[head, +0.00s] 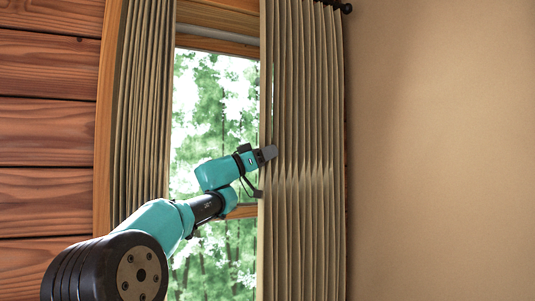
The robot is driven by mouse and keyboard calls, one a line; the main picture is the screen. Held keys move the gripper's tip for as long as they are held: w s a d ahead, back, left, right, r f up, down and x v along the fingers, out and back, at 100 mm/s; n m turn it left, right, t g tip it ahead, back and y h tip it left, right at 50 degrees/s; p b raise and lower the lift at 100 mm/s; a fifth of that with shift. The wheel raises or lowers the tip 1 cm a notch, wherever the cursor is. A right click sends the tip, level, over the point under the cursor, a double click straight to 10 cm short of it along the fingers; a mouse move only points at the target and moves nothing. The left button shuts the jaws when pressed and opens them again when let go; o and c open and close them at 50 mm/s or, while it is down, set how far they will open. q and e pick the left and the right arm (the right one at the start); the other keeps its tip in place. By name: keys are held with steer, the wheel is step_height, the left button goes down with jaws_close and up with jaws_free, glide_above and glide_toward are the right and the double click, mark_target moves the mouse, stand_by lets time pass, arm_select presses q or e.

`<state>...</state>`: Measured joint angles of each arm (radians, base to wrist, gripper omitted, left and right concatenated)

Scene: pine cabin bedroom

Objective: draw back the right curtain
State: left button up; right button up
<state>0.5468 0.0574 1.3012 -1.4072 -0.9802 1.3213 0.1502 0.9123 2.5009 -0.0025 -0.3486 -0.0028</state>
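The right curtain (305,120) hangs in beige-grey pleats over the right side of the window. Its left edge stands near the right window frame, and its pleats look pinched at about the height of my gripper. My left gripper (268,154) is at this left edge, with a grey finger seen against the fabric. I cannot tell whether the fingers are closed on the cloth. The left curtain (143,100) hangs gathered at the left side of the window. My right gripper is not in view.
The window (213,105) between the curtains shows green trees outside. A dark rod end (346,8) shows at the top right. A plank wall (48,130) is on the left and a plain beige wall (440,150) on the right.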

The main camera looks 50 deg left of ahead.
arm_select(q)
jaws_close()
stand_by(0.3)
